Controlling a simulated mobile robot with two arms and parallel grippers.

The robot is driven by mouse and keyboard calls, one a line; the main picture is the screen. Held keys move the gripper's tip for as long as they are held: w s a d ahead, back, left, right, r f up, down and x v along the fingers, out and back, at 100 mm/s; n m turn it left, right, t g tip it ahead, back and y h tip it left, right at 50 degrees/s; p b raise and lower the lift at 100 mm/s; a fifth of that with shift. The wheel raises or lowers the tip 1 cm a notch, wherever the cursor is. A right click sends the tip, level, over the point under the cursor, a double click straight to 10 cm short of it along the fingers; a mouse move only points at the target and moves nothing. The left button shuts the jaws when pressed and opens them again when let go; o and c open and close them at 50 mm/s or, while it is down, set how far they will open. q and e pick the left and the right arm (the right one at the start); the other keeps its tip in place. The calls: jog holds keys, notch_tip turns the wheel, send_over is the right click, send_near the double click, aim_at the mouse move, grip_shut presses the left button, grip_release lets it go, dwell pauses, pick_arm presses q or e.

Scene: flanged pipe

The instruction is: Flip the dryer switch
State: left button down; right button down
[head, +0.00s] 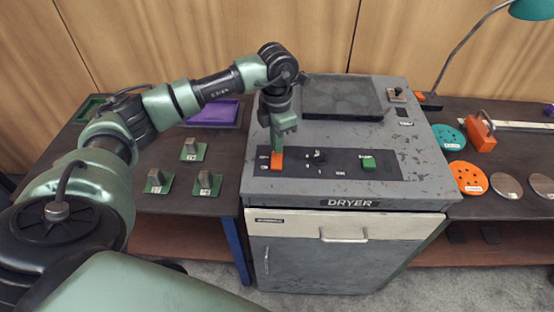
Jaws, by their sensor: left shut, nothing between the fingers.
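The grey dryer (228,222) does not hide its top, where a black control panel (335,165) lies along the front. An orange switch (276,160) sits at the panel's left end. A dark knob (319,157) is in the middle and a green button (368,163) is at the right. My left gripper (278,148) is shut and empty, pointing down at the orange switch. Its tips look to be at or just above the switch; I cannot tell whether they touch. My right gripper is not in view.
A raised dark plate (342,97) lies on the dryer's top behind the panel. Green-based blocks (188,150) and a purple tray (214,114) are on the left table. Discs (467,177) and an orange tool (480,132) are on the right bench, under a teal lamp (530,9).

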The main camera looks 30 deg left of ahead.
pick_arm(q)
jog(key=shift+f+b, duration=0.6)
jog(key=shift+f, duration=0.25)
dwell(0.3)
jog(key=shift+r+p, duration=2.15)
jog(key=shift+r, duration=1.45)
jog(key=shift+f, duration=0.1)
